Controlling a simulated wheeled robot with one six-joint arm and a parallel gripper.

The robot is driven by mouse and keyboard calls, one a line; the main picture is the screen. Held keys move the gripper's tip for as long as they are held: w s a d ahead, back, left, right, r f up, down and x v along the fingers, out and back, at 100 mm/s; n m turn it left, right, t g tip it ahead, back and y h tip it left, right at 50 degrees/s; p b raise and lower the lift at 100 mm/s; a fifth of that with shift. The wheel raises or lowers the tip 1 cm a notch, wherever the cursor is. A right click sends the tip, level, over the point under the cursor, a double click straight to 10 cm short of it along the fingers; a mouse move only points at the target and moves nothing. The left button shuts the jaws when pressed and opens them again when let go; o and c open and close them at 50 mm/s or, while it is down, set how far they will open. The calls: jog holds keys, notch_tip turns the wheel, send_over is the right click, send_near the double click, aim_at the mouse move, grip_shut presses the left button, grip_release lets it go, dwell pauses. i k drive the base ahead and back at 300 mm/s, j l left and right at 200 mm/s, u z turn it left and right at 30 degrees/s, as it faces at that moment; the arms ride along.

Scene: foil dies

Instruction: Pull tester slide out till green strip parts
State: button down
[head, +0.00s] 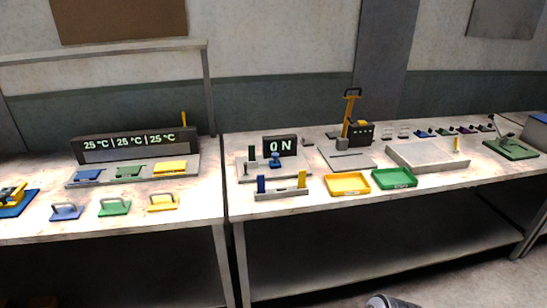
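A low grey bar fixture (281,193) lies near the front edge of the right table. A blue upright block (261,185) stands at its left end and a yellow upright block (302,180) at its right end. It may be the tester with its slide, but I cannot tell for sure. No green strip can be made out between the blocks at this size. My gripper is not in view; a grey rounded part (391,301) at the bottom edge may belong to my arm.
Behind the fixture is a grey base (250,172) with an "ON" display (281,146). A yellow tray (347,184) and a green tray (394,178) lie to its right. A yellow-handled press (349,115) stands behind them. The left table holds coloured handled plates (114,207) and a temperature display (134,143).

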aim_at(276, 163)
jog(key=i+u, duration=0.15)
jog(key=i, duration=0.65)
jog(key=i+l+u, duration=0.15)
jog(key=i, duration=0.65)
jog(key=i+u, duration=0.2)
jog(key=u, duration=0.2)
